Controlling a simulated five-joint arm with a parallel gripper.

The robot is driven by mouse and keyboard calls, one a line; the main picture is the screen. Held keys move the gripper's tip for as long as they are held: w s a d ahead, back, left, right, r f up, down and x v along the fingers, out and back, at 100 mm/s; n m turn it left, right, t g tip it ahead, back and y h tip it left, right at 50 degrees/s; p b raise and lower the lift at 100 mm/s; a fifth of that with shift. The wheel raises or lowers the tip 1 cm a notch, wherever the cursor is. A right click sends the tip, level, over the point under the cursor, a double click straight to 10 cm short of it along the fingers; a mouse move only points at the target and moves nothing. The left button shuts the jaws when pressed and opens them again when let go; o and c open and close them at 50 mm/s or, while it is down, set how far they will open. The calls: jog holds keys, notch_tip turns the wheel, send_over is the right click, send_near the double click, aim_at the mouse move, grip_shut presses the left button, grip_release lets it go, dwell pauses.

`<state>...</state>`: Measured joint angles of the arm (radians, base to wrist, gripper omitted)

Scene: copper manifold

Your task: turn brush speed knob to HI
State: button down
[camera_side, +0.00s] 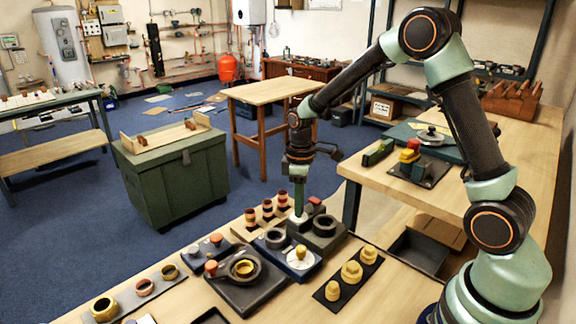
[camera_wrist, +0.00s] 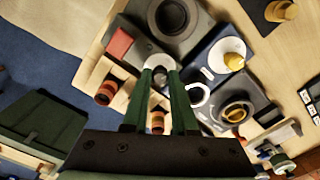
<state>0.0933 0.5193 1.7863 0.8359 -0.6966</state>
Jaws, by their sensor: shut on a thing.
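My gripper (camera_side: 298,214) points straight down at the left corner of a dark grey unit (camera_side: 312,238). In the wrist view its two green fingers (camera_wrist: 159,74) are shut on a pale round knob (camera_wrist: 158,70), which I take to be the brush speed knob. The fingers cover much of it, and neither its pointer nor any HI mark can be read. The same unit carries a large dark ring (camera_wrist: 172,17) and a red block (camera_wrist: 121,42); the ring also shows in the side view (camera_side: 325,224).
A blue unit (camera_side: 285,261) with a white dial and yellow knob (camera_side: 300,253) stands close by. Copper-coloured fittings on a wooden rack (camera_side: 267,217) are just behind. A dark plate with a ring (camera_side: 243,270) and yellow stepped pieces (camera_side: 351,272) stand nearer the front.

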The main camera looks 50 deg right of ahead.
jog(key=m, duration=1.3)
jog(key=shift+m, duration=0.5)
jog(key=c, duration=0.7)
grip_release()
jog(key=shift+r, duration=0.15)
notch_tip(320, 180, up, 12)
